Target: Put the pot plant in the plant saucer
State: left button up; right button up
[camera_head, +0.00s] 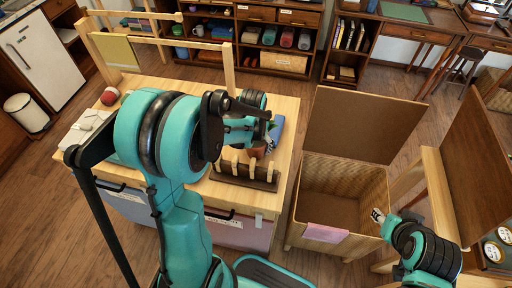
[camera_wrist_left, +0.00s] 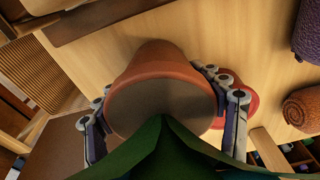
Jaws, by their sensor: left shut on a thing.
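The pot plant is a terracotta pot (camera_wrist_left: 160,85) with dark soil and green leaves (camera_wrist_left: 165,150), large in the left wrist view. My left gripper (camera_wrist_left: 165,125) has a finger on each side of the pot and is shut on it. In the head view the arm hides most of it; a reddish-brown part of the pot (camera_head: 257,150) shows over the wooden worktop. A red round rim (camera_wrist_left: 238,98), possibly the plant saucer, shows partly behind the right-hand finger in the wrist view. My right gripper (camera_head: 378,215) is beside the open wooden chest; its jaw opening is too small to judge.
The worktop (camera_head: 160,80) carries a pegged wooden rack (camera_head: 245,175), a blue object (camera_head: 276,132) and a red ball (camera_head: 109,96). The open chest (camera_head: 342,190) stands right of it, with a pink cloth (camera_head: 325,232) on its front edge. Shelves line the back.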

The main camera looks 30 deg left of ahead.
pick_arm(q)
jog(key=o, duration=1.3)
jog(key=shift+f, duration=0.1)
jog(key=shift+c, duration=0.2)
jog(key=o, duration=0.5)
jog(key=shift+c, duration=0.2)
